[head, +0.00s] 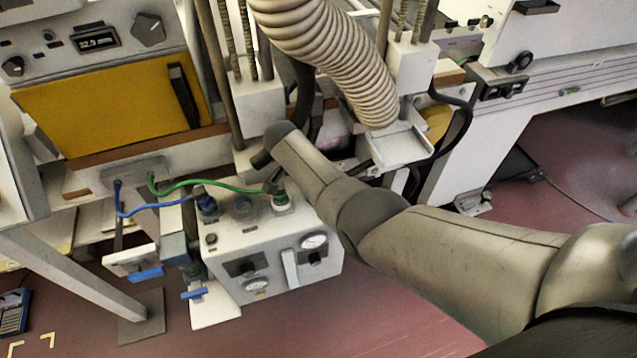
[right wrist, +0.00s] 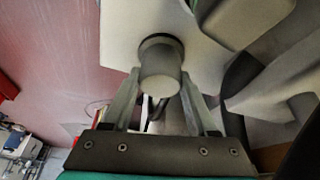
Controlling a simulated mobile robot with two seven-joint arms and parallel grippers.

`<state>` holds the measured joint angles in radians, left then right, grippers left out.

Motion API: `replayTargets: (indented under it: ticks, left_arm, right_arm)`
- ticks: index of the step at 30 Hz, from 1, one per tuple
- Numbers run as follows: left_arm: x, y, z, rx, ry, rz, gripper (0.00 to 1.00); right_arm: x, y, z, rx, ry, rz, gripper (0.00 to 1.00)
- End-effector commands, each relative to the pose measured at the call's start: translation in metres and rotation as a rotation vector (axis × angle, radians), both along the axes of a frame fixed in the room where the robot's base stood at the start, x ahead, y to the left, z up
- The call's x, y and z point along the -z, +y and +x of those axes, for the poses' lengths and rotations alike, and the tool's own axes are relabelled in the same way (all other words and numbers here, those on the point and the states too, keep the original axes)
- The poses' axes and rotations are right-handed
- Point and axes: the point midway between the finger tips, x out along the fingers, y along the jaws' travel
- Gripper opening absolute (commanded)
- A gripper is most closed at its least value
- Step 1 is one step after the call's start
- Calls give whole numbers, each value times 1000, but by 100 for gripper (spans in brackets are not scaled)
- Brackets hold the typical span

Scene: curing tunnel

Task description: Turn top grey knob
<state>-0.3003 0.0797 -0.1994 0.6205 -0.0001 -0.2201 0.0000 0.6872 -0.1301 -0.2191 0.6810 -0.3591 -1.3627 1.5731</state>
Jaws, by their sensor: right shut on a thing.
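In the right wrist view, a short grey cylindrical knob (right wrist: 160,76) with a dark ring at its base stands out from a white surface (right wrist: 130,22). My right gripper (right wrist: 160,92) has one finger on each side of the knob and is shut on it. The exact contact of the fingertips is partly hidden by the knob. In the head view my right arm comes in from the right; its fingers and the held knob cannot be made out there. My left gripper is in neither view.
A white box (head: 225,262) with gauges, a blue hose (head: 150,209) and a green hose (head: 200,183) stands left of my arm. A ribbed duct (head: 335,50) hangs above it. A yellow panel (head: 100,112) is at the upper left. Reddish floor (head: 385,320) is open in front.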

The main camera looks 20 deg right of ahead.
Motion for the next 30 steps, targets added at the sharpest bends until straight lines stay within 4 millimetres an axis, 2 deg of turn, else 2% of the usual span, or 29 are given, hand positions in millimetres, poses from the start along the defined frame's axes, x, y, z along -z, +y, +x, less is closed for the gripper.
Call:
replayTargets:
  ticks: [3,4,12,22,26,30]
  left_arm:
    - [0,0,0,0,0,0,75]
    - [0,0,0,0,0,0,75]
    - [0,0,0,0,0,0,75]
    - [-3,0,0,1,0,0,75]
    - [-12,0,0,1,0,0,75]
    - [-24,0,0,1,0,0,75]
  right_arm:
    - [-1,-1,1,0,-1,-2,3]
    - [-1,-1,1,0,-1,-2,60]
    - [-1,-1,0,-1,-1,-2,88]
    - [-5,2,0,-3,-1,0,88]
    - [-20,7,-2,-4,-2,1,88]
    - [-45,17,-5,-2,-3,2,88]
